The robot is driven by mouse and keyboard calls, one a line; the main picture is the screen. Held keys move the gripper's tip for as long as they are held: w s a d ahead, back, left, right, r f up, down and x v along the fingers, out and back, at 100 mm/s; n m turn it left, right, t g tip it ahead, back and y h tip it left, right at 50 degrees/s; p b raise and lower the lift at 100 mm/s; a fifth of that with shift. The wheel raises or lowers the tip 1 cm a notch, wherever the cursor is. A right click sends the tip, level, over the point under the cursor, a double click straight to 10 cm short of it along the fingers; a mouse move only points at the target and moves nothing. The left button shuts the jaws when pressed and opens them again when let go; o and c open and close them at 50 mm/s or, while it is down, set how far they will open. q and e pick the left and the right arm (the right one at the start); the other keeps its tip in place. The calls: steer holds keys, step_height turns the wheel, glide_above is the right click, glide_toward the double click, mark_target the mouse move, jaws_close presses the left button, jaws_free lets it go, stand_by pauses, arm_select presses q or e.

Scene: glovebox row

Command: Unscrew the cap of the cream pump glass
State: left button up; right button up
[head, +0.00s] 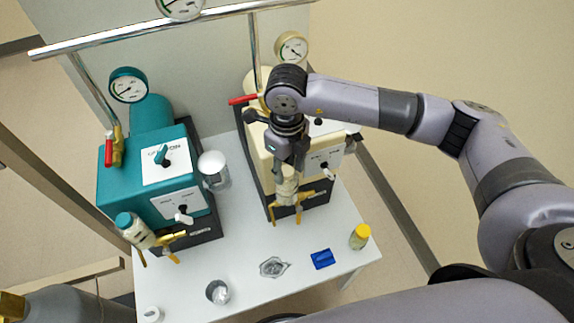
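The cream pump (258,152) stands on the right part of the white table, with a dark base. Its glass (287,192) sticks out at the front, above brass fittings. My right gripper (289,166) points down at the top of this glass, and its fingers hide the cap. I cannot tell whether the fingers touch or grip the cap. My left gripper is not in view.
The teal pump (115,185) with its teal-capped glass (124,220) stands to the left. A white-topped jar (213,170) stands between the pumps. A yellow-capped bottle (360,237), a blue item (322,259) and a small cup (218,292) are near the table's front.

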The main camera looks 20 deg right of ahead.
steer(key=m, duration=0.3)
steer(key=shift+a+m, duration=0.1)
steer(key=shift+m, duration=0.3)
steer(key=m, duration=0.4)
steer(key=shift+m, duration=0.3)
steer(key=m+p, duration=0.1)
steer(key=m, duration=0.3)
steer(key=shift+r+m, duration=0.1)
steer(key=shift+m, duration=0.3)
steer(key=m+p, duration=0.1)
steer(key=m, duration=0.3)
jaws_close()
